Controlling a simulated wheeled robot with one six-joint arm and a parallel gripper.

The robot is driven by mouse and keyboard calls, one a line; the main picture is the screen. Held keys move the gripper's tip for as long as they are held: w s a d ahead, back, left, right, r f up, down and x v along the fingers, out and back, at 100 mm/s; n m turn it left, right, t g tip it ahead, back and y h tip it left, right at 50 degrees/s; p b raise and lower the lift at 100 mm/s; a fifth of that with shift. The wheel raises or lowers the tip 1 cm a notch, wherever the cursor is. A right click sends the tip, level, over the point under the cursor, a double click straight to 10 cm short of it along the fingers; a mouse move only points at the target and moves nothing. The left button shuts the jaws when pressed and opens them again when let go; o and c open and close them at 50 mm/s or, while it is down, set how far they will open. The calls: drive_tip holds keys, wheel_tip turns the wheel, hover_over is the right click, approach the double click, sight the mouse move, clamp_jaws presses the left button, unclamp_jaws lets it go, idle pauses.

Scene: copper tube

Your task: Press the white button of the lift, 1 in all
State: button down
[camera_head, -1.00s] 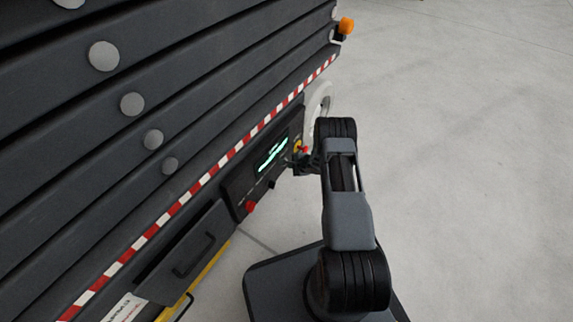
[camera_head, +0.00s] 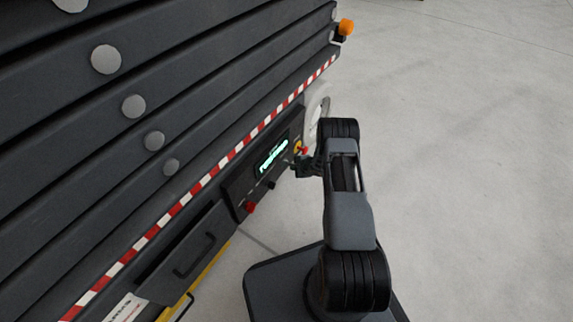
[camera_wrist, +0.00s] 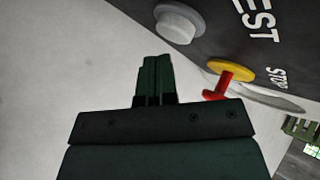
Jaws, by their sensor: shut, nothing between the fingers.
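The lift's white button (camera_wrist: 180,22) is a round, pale grey-white cap on the dark panel, near the top of the wrist view. My gripper (camera_wrist: 154,60) is shut and empty; its dark green fingertips appear just below and left of the button, with a visible gap in the picture. In the head view my gripper (camera_head: 298,165) is beside the control panel (camera_head: 240,187), to the right of its lit display (camera_head: 272,157). I cannot make out the white button in the head view.
A red switch on a yellow disc (camera_wrist: 230,72) sits right of my fingers, near a "STOP" label. A red knob (camera_head: 251,207) and a drawer handle (camera_head: 193,257) are lower on the lift. An orange beacon (camera_head: 346,27) stands at its far corner. The grey floor (camera_head: 470,150) to the right is clear.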

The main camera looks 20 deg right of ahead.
drive_tip(key=shift+s+d, duration=0.15)
drive_tip(key=shift+s, duration=0.05)
drive_tip(key=shift+s+d+p, duration=0.4)
drive_tip(key=shift+s+d, duration=0.35)
drive_tip(key=shift+s, duration=0.25)
drive_tip(key=shift+s+d+p, duration=0.4)
drive_tip(key=shift+s+d, duration=0.35)
drive_tip(key=shift+s, duration=0.2)
